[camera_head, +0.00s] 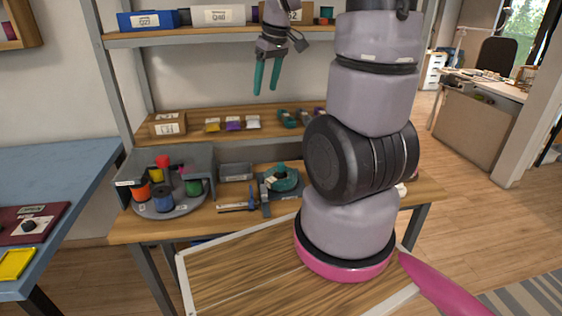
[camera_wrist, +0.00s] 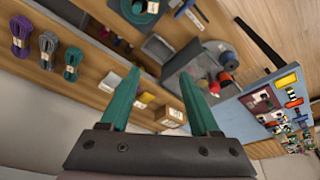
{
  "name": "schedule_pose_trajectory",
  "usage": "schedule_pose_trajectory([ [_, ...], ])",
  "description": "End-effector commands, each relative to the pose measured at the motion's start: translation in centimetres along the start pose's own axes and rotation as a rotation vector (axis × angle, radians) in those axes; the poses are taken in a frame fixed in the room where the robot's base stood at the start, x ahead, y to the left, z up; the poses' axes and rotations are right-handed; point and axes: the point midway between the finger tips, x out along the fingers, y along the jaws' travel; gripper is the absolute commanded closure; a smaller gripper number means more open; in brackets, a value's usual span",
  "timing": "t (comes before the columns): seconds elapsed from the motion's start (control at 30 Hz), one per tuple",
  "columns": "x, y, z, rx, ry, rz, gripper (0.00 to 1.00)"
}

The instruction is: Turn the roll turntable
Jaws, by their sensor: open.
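The roll turntable (camera_head: 181,207) is a round grey disc at the left of the wooden workbench, in front of a grey box-like housing (camera_head: 200,163). Colored rolls stand on it, among them an orange roll (camera_head: 141,190), a blue roll (camera_head: 163,198), a green roll (camera_head: 193,188) and a red one (camera_head: 162,161). My gripper (camera_head: 267,76) has two teal fingers, apart and empty. It hangs high in front of the shelves, above and to the right of the turntable.
A teal ring-shaped device (camera_head: 283,179) and a blue clamp-like tool (camera_head: 265,198) are right of the turntable. A shelf above holds a cardboard box (camera_head: 168,124) and small colored items. A blue table (camera_head: 50,178) stands at left. My arm hides the bench's right part.

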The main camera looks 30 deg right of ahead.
Motion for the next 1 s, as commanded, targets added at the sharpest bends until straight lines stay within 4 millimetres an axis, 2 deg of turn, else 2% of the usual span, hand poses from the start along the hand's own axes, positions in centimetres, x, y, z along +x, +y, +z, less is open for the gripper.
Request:
schedule_pose_trajectory([
  [0.03,2.5,1.1,0.0,-0.059,-0.043,-0.006,0.38],
  [0.2,9.5,4.3,0.8,-0.283,-0.155,-0.031,0.38],
  [0.3,13.0,5.8,1.8,-0.396,-0.209,-0.051,0.38],
  [0.4,15.6,6.8,2.6,-0.48,-0.246,-0.071,0.38],
  [0.53,17.3,7.5,3.3,-0.541,-0.27,-0.084,0.38],
  [0.77,19.6,7.5,4.1,-0.556,-0.278,-0.09,0.38],
  [1.0,24.0,7.5,5.4,-0.555,-0.278,-0.09,0.38],
])
